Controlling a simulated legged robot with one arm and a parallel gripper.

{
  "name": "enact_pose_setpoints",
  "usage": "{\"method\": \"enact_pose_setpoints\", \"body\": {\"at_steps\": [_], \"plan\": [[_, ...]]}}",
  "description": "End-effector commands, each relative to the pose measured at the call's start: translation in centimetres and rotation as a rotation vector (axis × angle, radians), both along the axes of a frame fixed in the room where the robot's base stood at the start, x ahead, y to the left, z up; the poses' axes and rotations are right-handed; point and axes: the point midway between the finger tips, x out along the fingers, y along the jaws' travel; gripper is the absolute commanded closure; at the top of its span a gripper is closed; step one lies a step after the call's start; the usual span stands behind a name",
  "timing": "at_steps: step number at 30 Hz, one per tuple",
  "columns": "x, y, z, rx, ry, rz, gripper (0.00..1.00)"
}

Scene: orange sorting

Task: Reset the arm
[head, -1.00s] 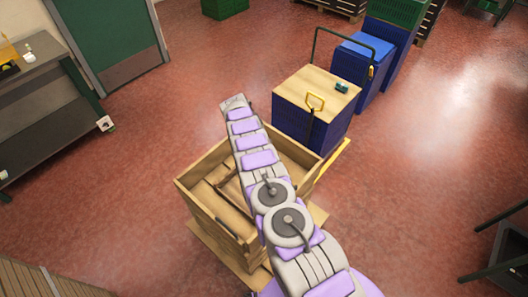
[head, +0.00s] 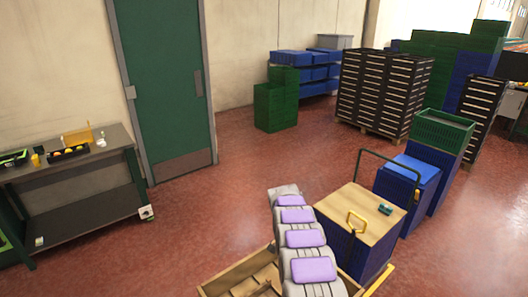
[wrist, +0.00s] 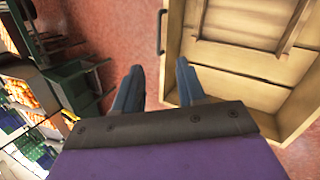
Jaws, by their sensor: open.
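My gripper (wrist: 158,78) shows in the wrist view with its two dark fingers spread apart and nothing between them. A wooden crate (wrist: 225,62) lies beyond and to the right of the fingers, apart from them; no orange can be made out inside the part that shows. In the head view, my grey and purple arm reaches up from the bottom edge over the same crate (head: 232,283), hiding part of it. My gripper cannot be made out in the head view.
A dark table (head: 75,170) at left bears a black tray (head: 69,154) with orange and yellow items. A wood-topped blue cart (head: 358,222) stands right of my arm. Black crate stacks (head: 383,95) and green crates (head: 276,100) stand farther back. Red floor between is clear.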

Motion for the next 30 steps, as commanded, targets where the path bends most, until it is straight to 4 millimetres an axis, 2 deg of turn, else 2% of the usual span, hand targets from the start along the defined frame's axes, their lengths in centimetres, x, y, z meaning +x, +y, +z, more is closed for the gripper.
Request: {"method": "enact_pose_setpoints", "body": {"at_steps": [3, 14, 30], "plan": [[-0.6, 0.2, 2.0, 0.034, -0.005, 0.03, 0.6], [-3.4, 0.4, 7.4, 0.128, -0.012, 0.122, 0.6], [-9.8, 0.2, 14.4, 0.24, -0.037, 0.263, 0.6]]}}
